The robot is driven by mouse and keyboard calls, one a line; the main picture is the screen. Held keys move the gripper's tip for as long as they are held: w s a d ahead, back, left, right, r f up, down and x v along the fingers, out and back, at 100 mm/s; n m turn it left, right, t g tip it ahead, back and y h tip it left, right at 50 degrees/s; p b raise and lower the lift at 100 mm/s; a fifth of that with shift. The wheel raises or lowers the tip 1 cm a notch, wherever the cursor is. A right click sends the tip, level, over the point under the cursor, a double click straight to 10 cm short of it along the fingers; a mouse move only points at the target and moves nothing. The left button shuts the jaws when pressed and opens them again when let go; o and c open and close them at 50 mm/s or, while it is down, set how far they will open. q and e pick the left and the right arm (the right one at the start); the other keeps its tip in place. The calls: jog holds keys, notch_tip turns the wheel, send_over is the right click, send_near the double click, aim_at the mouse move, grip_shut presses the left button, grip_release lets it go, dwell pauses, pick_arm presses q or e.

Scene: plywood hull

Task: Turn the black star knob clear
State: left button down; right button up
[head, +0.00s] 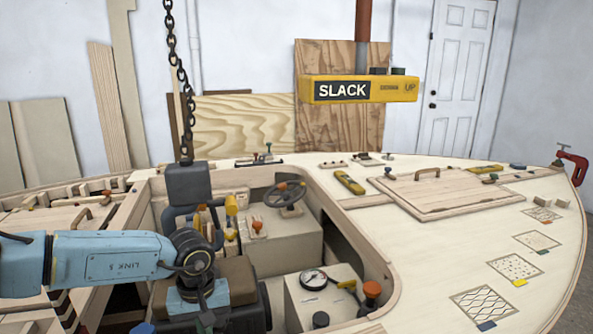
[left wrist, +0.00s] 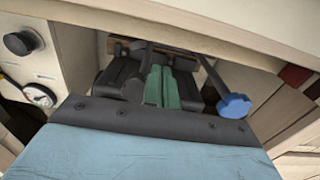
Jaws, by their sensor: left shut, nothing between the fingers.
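A black knob (head: 321,320) sits low on the pale panel beside a round gauge in the head view. It also shows at the upper left of the left wrist view (left wrist: 20,43), where it looks round; I cannot make out star lobes. My left gripper (left wrist: 161,75) has its green fingers shut together with nothing between them. It is apart from this black knob, which lies off to its left in the wrist view. In the head view my left wrist hides the fingertips. My right gripper is in neither view.
A blue knob (left wrist: 233,105) on a rod is close to the right of my left fingers. A chain (head: 178,70) hangs above my left arm. The cockpit rim (head: 370,250) bounds the space.

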pick_arm(q)
notch_tip(320, 180, up, 6)
jog(key=p, duration=0.4)
